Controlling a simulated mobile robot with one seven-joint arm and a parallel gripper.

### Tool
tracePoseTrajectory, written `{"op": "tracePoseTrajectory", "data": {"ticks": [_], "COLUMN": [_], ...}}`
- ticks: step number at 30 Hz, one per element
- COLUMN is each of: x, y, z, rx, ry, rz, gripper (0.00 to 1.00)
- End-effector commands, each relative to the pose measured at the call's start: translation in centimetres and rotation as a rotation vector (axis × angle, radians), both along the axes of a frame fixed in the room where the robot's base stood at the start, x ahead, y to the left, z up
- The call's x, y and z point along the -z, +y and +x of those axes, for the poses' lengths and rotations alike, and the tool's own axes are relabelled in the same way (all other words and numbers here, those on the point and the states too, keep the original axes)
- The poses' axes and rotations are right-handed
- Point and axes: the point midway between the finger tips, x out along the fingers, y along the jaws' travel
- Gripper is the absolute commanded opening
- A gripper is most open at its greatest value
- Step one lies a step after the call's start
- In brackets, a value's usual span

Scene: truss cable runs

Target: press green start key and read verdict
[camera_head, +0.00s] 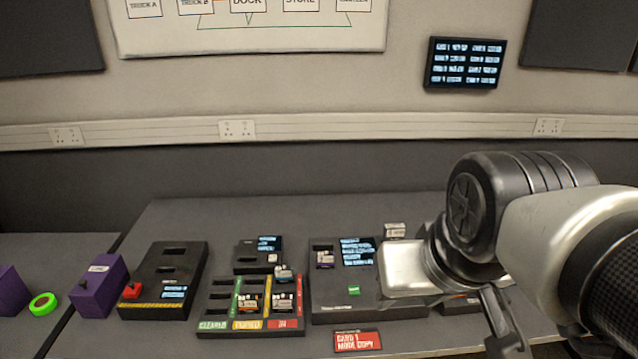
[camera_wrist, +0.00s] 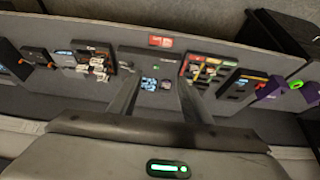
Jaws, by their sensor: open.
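The green start key (camera_head: 354,291) is a small green block on the front part of a black tester (camera_head: 335,308). The tester's lit screen (camera_head: 357,252) sits behind the key; its text is too small to read. A small card-like piece (camera_head: 325,259) sits at the tester's left. My gripper (camera_head: 503,335) is at the right of the head view, apart from the key, with one finger pointing down. In the wrist view my gripper (camera_wrist: 158,80) is open and empty, its two fingers spread with the tester's screen (camera_wrist: 150,84) showing between them.
A black rack with coloured lanes (camera_head: 250,333) and several small modules stands left of the tester. A red sign (camera_head: 358,341) lies at the front edge. Further left are a black box (camera_head: 165,275), purple blocks (camera_head: 100,287) and a green ring (camera_head: 43,305). A wall screen (camera_head: 465,63) hangs behind.

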Motion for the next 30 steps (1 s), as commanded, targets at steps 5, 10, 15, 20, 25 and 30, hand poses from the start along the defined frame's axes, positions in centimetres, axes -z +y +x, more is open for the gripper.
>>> {"op": "tracePoseTrajectory", "data": {"ticks": [5,10,15,20,25,30], "x": [-0.01,-0.01,-0.01,-0.01,-0.01,-0.01], "y": [0.00,0.00,0.00,0.00,0.00,0.00], "z": [0.00,0.00,0.00,0.00,0.00,0.00], "rx": [0.000,0.000,0.000,0.000,0.000,0.000], "ry": [0.000,-0.001,-0.001,-0.001,-0.001,-0.001], "rz": [0.000,0.000,0.000,0.000,0.000,0.000], "gripper": [0.13,0.00,0.00,0.00,0.00,0.00]}}
